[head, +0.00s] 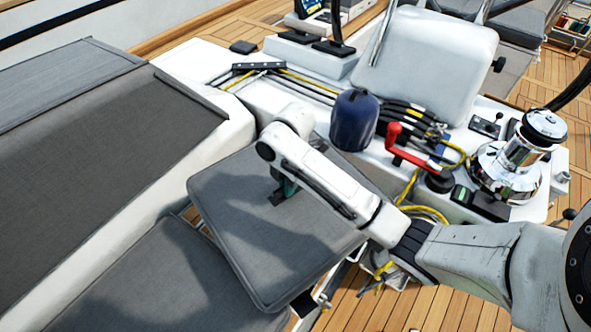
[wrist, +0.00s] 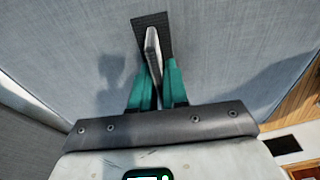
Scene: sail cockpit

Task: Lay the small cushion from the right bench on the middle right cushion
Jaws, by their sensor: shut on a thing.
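The small grey cushion (head: 300,245) is in the middle of the head view, below my forearm. My gripper (head: 284,193) is over its upper part, partly hidden by my wrist. In the wrist view, the teal fingers (wrist: 156,78) are shut on a pale upright tab on a dark patch of the cushion (wrist: 225,50). The cushion overlaps the edge of a lower grey bench cushion (head: 165,285) in the picture; I cannot tell whether they touch. A long dark grey cushion (head: 110,130) lies at the left. I cannot tell which one is the middle right cushion.
A white console behind carries a blue bag (head: 355,120), a red handle (head: 393,134), yellow rope (head: 420,212) and a chrome winch (head: 512,160). A white padded panel (head: 427,62) stands behind them. Wooden floor (head: 375,308) shows at the bottom right.

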